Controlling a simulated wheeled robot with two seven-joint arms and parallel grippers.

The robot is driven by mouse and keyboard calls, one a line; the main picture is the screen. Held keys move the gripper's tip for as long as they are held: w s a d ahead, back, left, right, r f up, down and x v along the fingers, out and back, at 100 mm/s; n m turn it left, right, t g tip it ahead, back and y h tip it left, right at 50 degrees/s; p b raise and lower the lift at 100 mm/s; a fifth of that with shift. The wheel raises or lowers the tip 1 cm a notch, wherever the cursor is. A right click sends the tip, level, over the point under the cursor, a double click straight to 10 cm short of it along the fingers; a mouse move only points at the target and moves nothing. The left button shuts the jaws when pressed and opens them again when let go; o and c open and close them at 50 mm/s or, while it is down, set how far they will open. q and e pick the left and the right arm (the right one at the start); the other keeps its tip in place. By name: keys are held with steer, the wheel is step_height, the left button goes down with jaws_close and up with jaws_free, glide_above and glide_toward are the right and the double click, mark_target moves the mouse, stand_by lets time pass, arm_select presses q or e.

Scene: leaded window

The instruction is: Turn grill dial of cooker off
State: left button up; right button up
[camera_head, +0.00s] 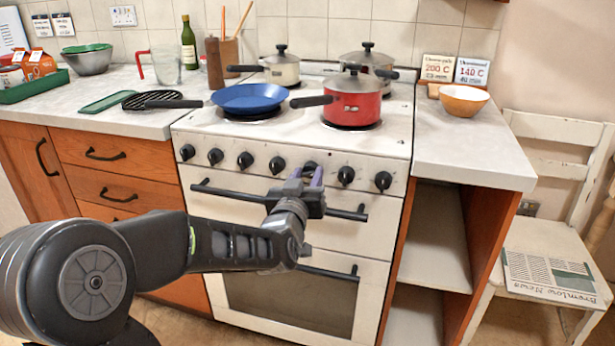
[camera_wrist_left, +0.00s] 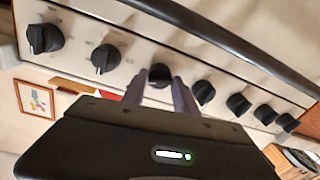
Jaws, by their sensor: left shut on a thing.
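The white cooker (camera_head: 292,146) has a row of several black dials along its front panel. My left gripper (camera_head: 308,178) is at the panel, with its fingers on either side of one black dial (camera_head: 310,167), third from the right. In the left wrist view, its two fingers (camera_wrist_left: 160,88) are closed around that dial (camera_wrist_left: 160,72). The dial's pointer is mostly hidden by the fingers, and I cannot read its label. Neighbouring dials (camera_head: 346,175) and (camera_head: 277,165) stand free on both sides. My right gripper is not in view.
A black oven handle (camera_head: 225,192) runs just below the dials, close under my left gripper. A chair (camera_head: 545,235) with a newspaper stands at the right.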

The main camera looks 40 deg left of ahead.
arm_select(q)
jaws_close()
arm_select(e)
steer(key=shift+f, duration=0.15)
arm_select(q)
steer(key=n+b, duration=0.2)
steer(key=b, duration=0.1)
steer(key=shift+f+n, duration=0.15)
steer(key=shift+n, duration=0.15)
steer(key=n+b, duration=0.3)
steer(key=n, duration=0.1)
steer(key=shift+b, duration=0.4)
steer(key=n+b, duration=0.3)
steer(key=n, duration=0.1)
steer(key=shift+h, duration=0.4)
steer(key=shift+r+n+b, duration=0.25)
steer(key=shift+n+b, duration=0.55)
steer(key=shift+n, duration=0.7)
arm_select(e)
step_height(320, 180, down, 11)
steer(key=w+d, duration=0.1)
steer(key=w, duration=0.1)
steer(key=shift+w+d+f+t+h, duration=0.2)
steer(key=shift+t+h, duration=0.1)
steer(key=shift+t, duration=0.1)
arm_select(q)
steer(key=shift+a, duration=0.1)
